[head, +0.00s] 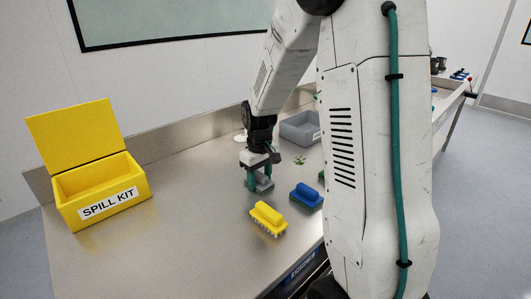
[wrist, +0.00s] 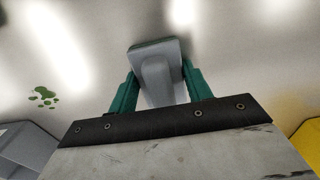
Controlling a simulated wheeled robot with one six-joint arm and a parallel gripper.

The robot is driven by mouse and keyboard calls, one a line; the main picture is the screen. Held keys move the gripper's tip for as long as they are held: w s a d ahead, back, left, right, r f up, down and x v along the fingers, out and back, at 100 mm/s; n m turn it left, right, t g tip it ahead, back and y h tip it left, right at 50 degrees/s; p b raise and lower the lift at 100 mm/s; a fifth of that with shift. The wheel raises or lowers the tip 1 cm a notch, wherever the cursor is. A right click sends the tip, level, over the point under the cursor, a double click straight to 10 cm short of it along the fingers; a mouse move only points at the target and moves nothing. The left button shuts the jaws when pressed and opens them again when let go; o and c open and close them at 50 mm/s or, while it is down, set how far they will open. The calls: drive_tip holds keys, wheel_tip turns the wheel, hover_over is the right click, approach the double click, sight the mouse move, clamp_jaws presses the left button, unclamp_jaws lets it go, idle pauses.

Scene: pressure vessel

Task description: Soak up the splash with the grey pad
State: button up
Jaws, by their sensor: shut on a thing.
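My gripper (head: 259,180) has green fingers and is shut on the grey pad (head: 265,184), low over the steel bench. I cannot tell whether the pad touches the bench. In the wrist view the pad (wrist: 158,80) sits between the two fingers of my gripper (wrist: 159,78), with a dark green edge at its far end. The splash (head: 300,160) is a small group of green drops on the bench, behind and to the right of my gripper. It also shows at the left of the wrist view (wrist: 43,97), apart from the pad.
A yellow brush (head: 268,218) and a blue brush (head: 306,196) lie in front of my gripper. A grey bin (head: 299,128) stands behind the splash. An open yellow spill kit box (head: 100,190) stands at the left. Bare bench lies between box and gripper.

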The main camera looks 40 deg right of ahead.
drive_tip(key=shift+d+r, duration=0.15)
drive_tip(key=shift+d, duration=0.15)
wheel_tip(320, 180, up, 3)
drive_tip(key=shift+a+f, duration=0.1)
drive_tip(key=shift+r, duration=2.65)
